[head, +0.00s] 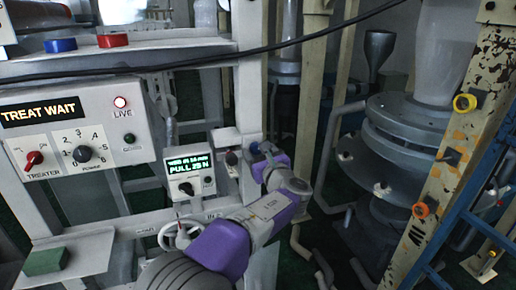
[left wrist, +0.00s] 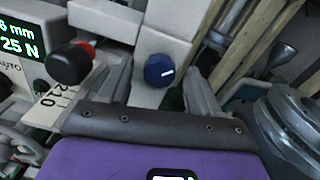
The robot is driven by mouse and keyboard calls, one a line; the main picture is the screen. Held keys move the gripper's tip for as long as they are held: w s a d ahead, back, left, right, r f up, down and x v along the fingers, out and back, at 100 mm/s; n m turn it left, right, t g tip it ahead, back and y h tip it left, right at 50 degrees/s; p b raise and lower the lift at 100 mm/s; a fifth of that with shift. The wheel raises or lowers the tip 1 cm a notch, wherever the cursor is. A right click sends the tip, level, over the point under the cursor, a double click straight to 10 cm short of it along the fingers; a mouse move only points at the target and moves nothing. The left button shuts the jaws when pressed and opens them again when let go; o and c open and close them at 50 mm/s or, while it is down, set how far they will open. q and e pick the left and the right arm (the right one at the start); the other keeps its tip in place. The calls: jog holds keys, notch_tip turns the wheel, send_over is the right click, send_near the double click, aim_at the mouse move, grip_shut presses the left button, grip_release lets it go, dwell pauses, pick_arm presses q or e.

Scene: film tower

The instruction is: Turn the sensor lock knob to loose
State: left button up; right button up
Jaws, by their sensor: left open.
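A round blue knob (left wrist: 159,70) with a white pointer line sits on a pale block in the left wrist view. It carries no readable label, so I cannot confirm that it is the sensor lock knob. My left gripper (left wrist: 158,88) is open, with one finger on each side of the knob's line; no contact shows. In the head view a blue knob (head: 254,148) shows beside my left gripper (head: 259,160), partly hidden by my purple wrist. My right gripper is not in view.
A black knob with a red end (left wrist: 70,63) stands left of the left finger, above a number scale. A small display box (head: 190,175) reads "PULL 25 N". A larger control panel (head: 75,130) reads "TREAT WAIT". Metal flanges (head: 405,135) stand to the right.

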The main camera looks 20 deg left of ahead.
pick_arm(q)
jog(key=shift+w+a, duration=0.25)
jog(key=shift+w, duration=0.1)
jog(key=c, duration=1)
jog(key=n+b, duration=0.4)
jog(key=shift+f+b, duration=0.2)
jog(key=shift+b, duration=0.1)
jog(key=shift+c, duration=0.2)
jog(key=n+b, duration=0.3)
jog(key=n, duration=0.1)
jog(key=shift+n+b, duration=0.3)
jog(key=shift+b, duration=0.05)
jog(key=n+b, duration=0.3)
jog(key=n, duration=0.2)
jog(key=shift+h+b, duration=0.3)
jog(key=shift+b, duration=0.1)
jog(key=shift+r+n+b, duration=0.15)
jog(key=shift+n+b, duration=0.85)
jog(key=shift+n, duration=1)
